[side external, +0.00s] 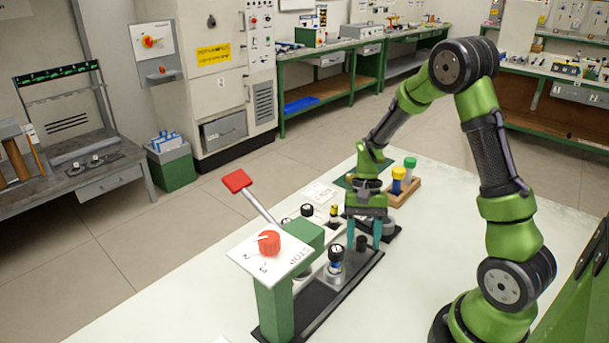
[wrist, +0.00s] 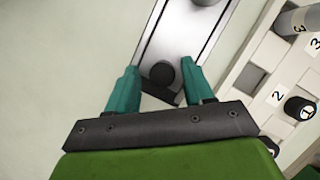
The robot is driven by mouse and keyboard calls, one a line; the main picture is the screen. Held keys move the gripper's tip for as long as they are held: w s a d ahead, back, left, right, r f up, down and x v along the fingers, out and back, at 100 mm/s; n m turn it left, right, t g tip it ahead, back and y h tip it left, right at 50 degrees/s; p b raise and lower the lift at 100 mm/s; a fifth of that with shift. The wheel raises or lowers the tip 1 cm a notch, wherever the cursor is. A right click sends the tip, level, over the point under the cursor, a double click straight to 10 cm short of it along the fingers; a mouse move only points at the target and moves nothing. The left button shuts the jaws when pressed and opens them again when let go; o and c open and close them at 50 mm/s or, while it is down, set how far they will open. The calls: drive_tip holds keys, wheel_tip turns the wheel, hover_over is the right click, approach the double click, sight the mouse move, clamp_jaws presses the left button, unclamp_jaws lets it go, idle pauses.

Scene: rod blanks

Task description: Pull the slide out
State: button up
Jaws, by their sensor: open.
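The slide (side external: 345,268) is a long grey metal strip on a dark-edged rail, running from the green post toward my gripper. A short black knob (side external: 361,243) stands up at its end near my gripper; it also shows in the wrist view (wrist: 162,74). My gripper (side external: 363,238) points down over that end, with its teal fingers open. In the wrist view one finger is on each side of the knob, with a gap visible on both sides. The fingers' exact height relative to the knob is hard to tell.
A green post (side external: 274,310) carries a white plate with a red dial (side external: 269,243). A red-ended lever (side external: 238,181) rises beside it. A silver and black cylinder (side external: 335,258) stands on the rail. A white numbered rack (wrist: 262,75) lies right in the wrist view.

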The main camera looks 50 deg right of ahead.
drive_tip(key=v, duration=1.7)
wheel_tip(320, 180, up, 2)
drive_tip(key=n+t+h, duration=0.2)
drive_tip(key=n+t, duration=0.2)
drive_tip(key=t, duration=0.1)
hover_over(354, 258)
drive_tip(key=s+a+r+n+t, duration=0.2)
drive_tip(key=s+a+r+t, duration=0.2)
drive_tip(key=s+a, duration=0.2)
drive_tip(key=shift+a+n+t, duration=0.4)
drive_tip(key=shift+a, duration=0.45)
drive_tip(key=shift+s, duration=0.1)
